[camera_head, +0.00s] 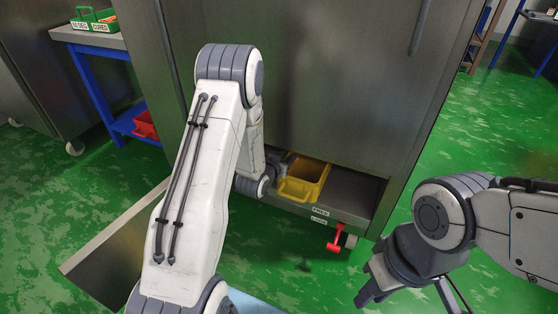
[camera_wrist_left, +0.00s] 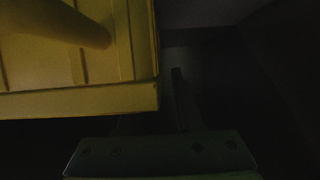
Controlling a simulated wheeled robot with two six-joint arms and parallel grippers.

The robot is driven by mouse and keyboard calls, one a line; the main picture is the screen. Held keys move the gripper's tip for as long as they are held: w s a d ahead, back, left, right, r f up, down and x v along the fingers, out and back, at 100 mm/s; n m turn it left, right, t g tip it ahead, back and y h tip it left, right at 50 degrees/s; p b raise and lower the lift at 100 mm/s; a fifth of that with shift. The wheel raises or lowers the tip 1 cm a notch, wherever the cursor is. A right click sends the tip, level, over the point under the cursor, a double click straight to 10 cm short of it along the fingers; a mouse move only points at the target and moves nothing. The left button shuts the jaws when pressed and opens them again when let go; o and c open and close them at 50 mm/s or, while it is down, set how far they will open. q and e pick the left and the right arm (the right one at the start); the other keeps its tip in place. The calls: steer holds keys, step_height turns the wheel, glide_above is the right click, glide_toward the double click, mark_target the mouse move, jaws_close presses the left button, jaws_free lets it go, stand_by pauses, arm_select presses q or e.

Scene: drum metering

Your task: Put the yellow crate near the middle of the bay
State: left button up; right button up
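The yellow crate (camera_head: 303,181) sits in the low bay (camera_head: 352,196) at the foot of the big metal cabinet, left of the bare bay floor. My left arm reaches down to the crate's left side, and its gripper is mostly hidden there. In the left wrist view the crate (camera_wrist_left: 80,98) fills the upper left, and one dark finger of my left gripper (camera_wrist_left: 181,100) shows just right of its edge. The other finger is not clear, and I cannot tell if they grip. My right gripper (camera_head: 408,298) is empty, fingers spread, over the floor at the lower right.
A red handle (camera_head: 337,238) sticks out below the bay, by labels reading FREE and LOCK. A metal panel (camera_head: 115,250) stands out at the lower left. A blue-legged bench (camera_head: 95,42) with a green tray (camera_head: 93,19) is at the upper left. Green floor is clear at right.

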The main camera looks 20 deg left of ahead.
arm_select(q)
steer(key=p+v, duration=0.4)
steer(key=v, duration=0.6)
steer(key=s+d+r+m+g+h, duration=0.1)
steer(key=s+d+r+m+g, duration=0.2)
steer(key=d, duration=0.5)
steer(key=s+d+r+m+g+h, duration=0.1)
steer(key=s+d+r+g, duration=0.35)
steer(key=d, duration=0.35)
steer(key=s+d+r+m+g, duration=0.1)
steer(key=s+d+r+g, duration=0.1)
steer(key=s, duration=0.9)
steer(key=s+d+r+m+g+y, duration=0.1)
steer(key=s+r+g, duration=0.3)
steer(key=s, duration=0.6)
steer(key=shift+s+d+r+m, duration=0.4)
steer(key=shift+d+r+m, duration=0.05)
steer(key=shift+r+m, duration=0.1)
step_height(320, 180, up, 53)
steer(key=p, duration=5.3)
steer(key=shift+f, duration=0.15)
steer(key=shift+c, duration=0.3)
steer(key=shift+r, duration=0.25)
jaws_close()
steer(key=shift+f, duration=0.2)
steer(key=shift+a, duration=0.1)
